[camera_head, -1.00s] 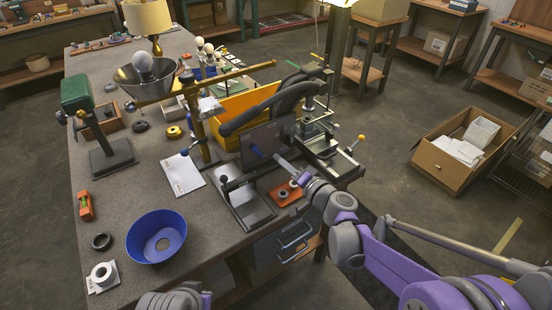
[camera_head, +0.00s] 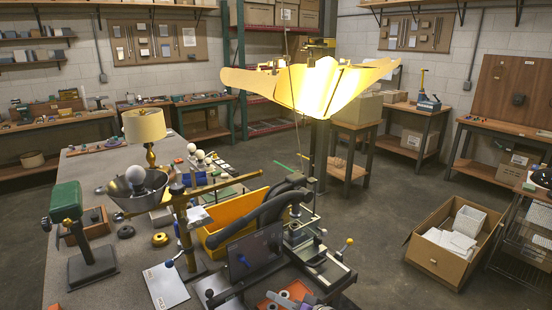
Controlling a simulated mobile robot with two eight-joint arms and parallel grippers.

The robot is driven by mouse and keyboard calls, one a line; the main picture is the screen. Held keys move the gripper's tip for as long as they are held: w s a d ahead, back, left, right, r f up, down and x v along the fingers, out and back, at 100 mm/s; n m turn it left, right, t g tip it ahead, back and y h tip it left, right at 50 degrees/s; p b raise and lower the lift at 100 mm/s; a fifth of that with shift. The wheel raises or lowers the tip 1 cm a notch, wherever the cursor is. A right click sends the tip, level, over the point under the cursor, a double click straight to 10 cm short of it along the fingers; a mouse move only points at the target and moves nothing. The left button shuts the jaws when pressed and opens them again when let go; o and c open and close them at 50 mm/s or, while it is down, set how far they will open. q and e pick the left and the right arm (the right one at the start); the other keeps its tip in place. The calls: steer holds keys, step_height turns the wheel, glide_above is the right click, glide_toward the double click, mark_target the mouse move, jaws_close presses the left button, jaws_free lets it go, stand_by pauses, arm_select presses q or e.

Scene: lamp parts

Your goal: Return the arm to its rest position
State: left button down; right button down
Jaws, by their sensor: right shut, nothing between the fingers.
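The rest of my right arm is below the picture. My left gripper is not in view. A dark upright plate (camera_head: 256,252) on the bench fixture stands just left of and behind the right gripper.
The workbench (camera_head: 130,265) carries a green-headed stand (camera_head: 66,203), a metal bowl (camera_head: 137,187) with a bulb, a cream-shaded lamp (camera_head: 144,125) and a yellow bin (camera_head: 232,213). A large lit shade (camera_head: 325,85) hangs above. An open cardboard box (camera_head: 438,262) stands on the otherwise clear floor at right.

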steer(key=s+d+f+g+h+p, duration=0.1)
steer(key=s+d+f+g+h, duration=0.1)
steer(key=s+d+h, duration=0.3)
steer(key=s+d+f+n+g+h+p, duration=0.1)
steer(key=s+d+h, duration=0.4)
steer(key=s+d, duration=0.7)
steer(key=s+f+g+p, duration=0.1)
steer(key=s+f+g, duration=0.1)
steer(key=s, duration=0.5)
steer(key=shift+s+d+f+n, duration=0.15)
steer(key=shift+s+f+n, duration=0.05)
steer(key=shift+s+n, duration=0.1)
